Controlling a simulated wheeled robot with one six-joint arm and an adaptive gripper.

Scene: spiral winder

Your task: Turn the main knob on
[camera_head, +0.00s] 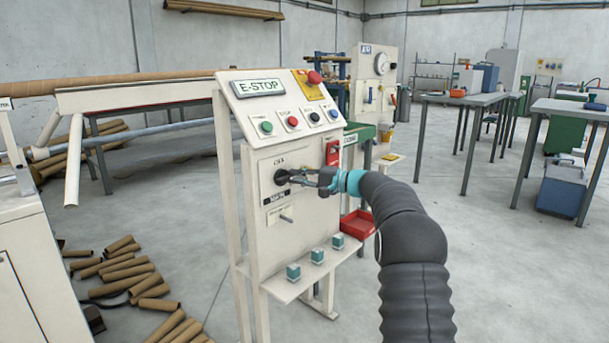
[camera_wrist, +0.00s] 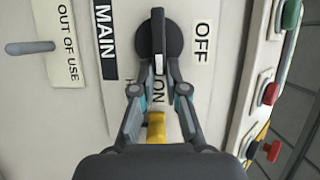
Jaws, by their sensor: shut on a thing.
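The main knob (camera_wrist: 145,38) is a round black dial with a raised bar handle on the white panel. In the wrist view its bar stands upright in the picture, its white-marked end toward the ON label (camera_wrist: 160,97); the OFF label (camera_wrist: 202,42) is to its right. My gripper (camera_wrist: 158,75) is shut on the marked end of the bar. In the head view my gripper (camera_head: 292,176) reaches the dark knob (camera_head: 280,177) from the right and partly covers it.
Above the knob is an E-STOP console (camera_head: 262,87) with several coloured buttons and a red mushroom button (camera_head: 314,77). An out-of-use lever (camera_wrist: 30,47) sits beside the MAIN label. A shelf (camera_head: 300,285) with small teal-topped blocks and a red bin (camera_head: 357,224) lie lower.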

